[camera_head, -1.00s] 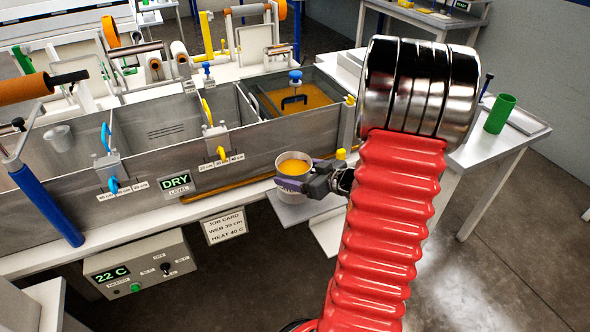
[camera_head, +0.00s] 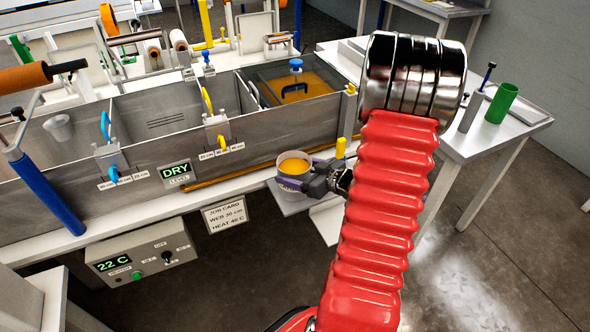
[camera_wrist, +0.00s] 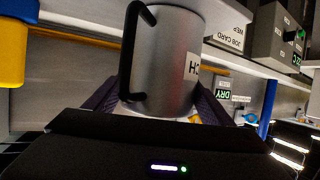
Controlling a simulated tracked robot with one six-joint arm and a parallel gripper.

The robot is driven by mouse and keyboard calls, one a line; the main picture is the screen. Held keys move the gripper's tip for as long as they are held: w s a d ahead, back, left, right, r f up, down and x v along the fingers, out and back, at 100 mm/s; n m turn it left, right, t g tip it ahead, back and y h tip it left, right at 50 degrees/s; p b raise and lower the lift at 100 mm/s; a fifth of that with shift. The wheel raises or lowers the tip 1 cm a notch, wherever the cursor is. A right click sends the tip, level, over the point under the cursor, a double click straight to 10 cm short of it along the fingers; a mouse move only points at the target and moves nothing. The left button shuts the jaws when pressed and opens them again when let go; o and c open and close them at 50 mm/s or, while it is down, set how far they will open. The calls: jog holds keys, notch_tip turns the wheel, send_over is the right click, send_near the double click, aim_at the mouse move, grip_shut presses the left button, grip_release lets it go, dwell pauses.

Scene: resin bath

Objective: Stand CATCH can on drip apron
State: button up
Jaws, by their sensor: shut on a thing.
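My gripper (camera_head: 308,180) is shut on the CATCH can (camera_head: 290,182), a grey metal can with orange liquid inside. The can is upright in the head view, at the front of the bath near its right end. The wrist view shows the can (camera_wrist: 166,55) between the fingers, with a black handle and part of a label ending in CH. A flat pale plate, seemingly the drip apron (camera_head: 292,208), shows just below the can. Whether the can's bottom touches it is hidden by the can and gripper.
The steel bath (camera_head: 70,195) runs along behind the can, with a yellow knob (camera_head: 340,148) close on the right. The job card (camera_head: 225,215) and heater box (camera_head: 140,258) hang below the bench at left. A side table (camera_head: 455,148) holds a green cylinder (camera_head: 502,103).

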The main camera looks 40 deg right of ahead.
jog(key=o, duration=2.1)
jog(key=shift+f, duration=0.1)
jog(key=shift+c, duration=0.2)
jog(key=v, duration=1.2)
jog(key=shift+w, duration=0.1)
